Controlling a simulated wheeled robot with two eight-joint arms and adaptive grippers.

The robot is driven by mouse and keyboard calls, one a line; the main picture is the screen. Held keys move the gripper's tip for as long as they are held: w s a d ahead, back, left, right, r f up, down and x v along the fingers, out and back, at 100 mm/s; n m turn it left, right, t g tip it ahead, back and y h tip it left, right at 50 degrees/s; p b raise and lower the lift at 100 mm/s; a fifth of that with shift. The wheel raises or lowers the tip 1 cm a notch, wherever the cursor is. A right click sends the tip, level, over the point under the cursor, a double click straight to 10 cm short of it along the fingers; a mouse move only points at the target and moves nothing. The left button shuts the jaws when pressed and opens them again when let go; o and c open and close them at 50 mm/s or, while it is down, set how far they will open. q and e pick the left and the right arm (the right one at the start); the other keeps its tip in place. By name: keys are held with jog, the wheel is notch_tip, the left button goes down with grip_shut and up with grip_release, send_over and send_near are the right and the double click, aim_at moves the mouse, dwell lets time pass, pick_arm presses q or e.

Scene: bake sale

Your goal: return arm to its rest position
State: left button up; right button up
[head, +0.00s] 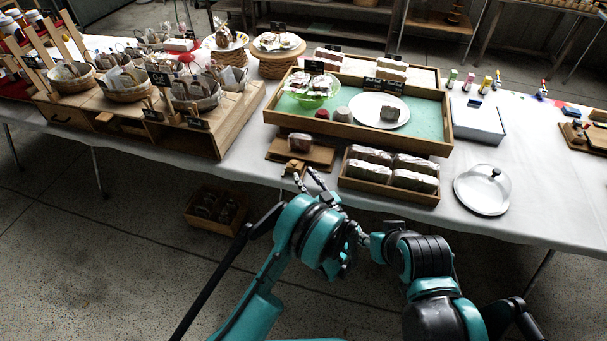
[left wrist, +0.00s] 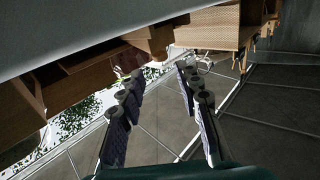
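My left gripper (head: 306,178) reaches up in the middle of the head view, in front of the table's front edge. In the left wrist view its two rows of finger pads stand apart with nothing between them (left wrist: 160,90), so it is open and empty. My right arm comes in from the lower right and bends towards the left arm. Its gripper (head: 362,237) is small and partly hidden beside my left wrist, so its fingers cannot be made out.
The white-covered table (head: 395,215) lies just ahead. Near its edge are a small wooden board (head: 318,155), a tray of wrapped loaves (head: 390,192) and a glass dome (head: 482,190). Behind is a green-lined tray (head: 432,120). A wooden crate (head: 215,210) sits on the floor.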

dwell(0.3)
pick_arm(q)
jog(key=s+a+r+m+g+h, duration=0.1)
jog(key=s+a+r+g, duration=0.2)
jog(key=a+r, duration=0.5)
jog(key=s+a+r+m+g+h, duration=0.1)
jog(key=s+a+r+g, duration=0.25)
jog(key=a+r, duration=0.4)
jog(key=s+a+m+g+h, duration=0.1)
jog(key=s+a+h, duration=0.1)
jog(key=s, duration=1)
jog(key=s+a+m+g+h, duration=0.1)
jog(key=s+a+m+h, duration=0.1)
jog(key=s, duration=1)
jog(key=shift+s+a+f+h, duration=0.25)
jog(key=shift+a+h, duration=0.55)
jog(key=shift+h, duration=0.3)
